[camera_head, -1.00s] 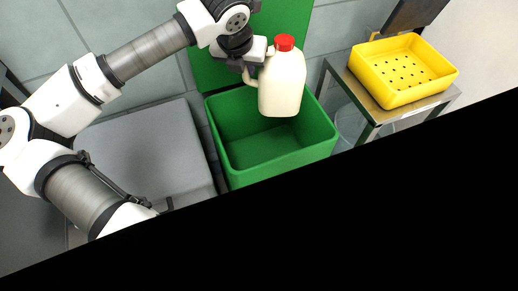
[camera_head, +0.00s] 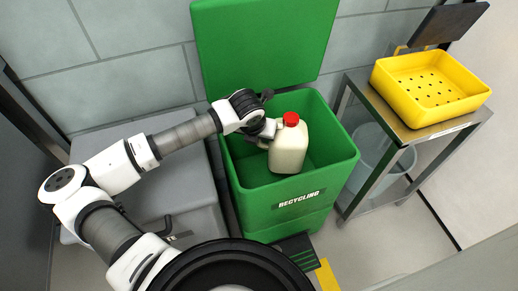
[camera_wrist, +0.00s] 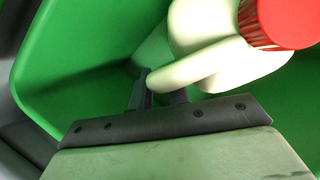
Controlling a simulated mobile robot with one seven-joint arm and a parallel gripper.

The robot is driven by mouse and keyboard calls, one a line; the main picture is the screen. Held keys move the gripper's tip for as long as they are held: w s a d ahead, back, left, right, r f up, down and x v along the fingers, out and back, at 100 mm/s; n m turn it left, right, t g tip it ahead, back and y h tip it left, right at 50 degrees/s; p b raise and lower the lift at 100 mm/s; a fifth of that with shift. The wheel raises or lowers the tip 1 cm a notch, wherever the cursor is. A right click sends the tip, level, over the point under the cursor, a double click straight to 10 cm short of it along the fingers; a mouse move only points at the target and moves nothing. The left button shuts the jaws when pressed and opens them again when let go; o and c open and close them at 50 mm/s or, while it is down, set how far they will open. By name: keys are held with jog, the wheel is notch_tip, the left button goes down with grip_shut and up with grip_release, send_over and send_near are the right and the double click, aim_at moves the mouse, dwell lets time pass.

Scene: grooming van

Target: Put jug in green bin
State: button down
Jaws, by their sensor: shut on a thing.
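The jug (camera_head: 289,150) is cream-coloured with a red cap. It is upright in the head view, within the opening of the green bin (camera_head: 290,213), which is marked RECYCLING and has its lid raised behind it. My gripper (camera_head: 264,138) is shut on the jug's handle, on the jug's left side. In the wrist view the fingers (camera_wrist: 158,97) close around the handle of the jug (camera_wrist: 205,30), with green bin walls (camera_wrist: 90,60) around. I cannot tell whether the jug's base touches the bin floor.
A grey lidded bin (camera_head: 165,195) stands left of the green bin, under my arm. A metal trolley (camera_head: 400,135) at the right carries a yellow perforated tray (camera_head: 430,88), with a translucent bucket (camera_head: 378,150) below. A tiled wall is behind.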

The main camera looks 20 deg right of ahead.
jog(key=shift+f, duration=3.15)
jog(key=shift+f+b, duration=0.6)
jog(key=shift+b, duration=0.55)
jog(key=c, duration=1.3)
grip_release()
jog(key=shift+c, duration=0.2)
jog(key=shift+r+p, duration=0.85)
jog(key=shift+p, duration=0.3)
jog(key=v, duration=1.1)
jog(key=shift+s+r, duration=0.15)
jog(key=shift+r, duration=0.1)
jog(key=shift+a, duration=0.15)
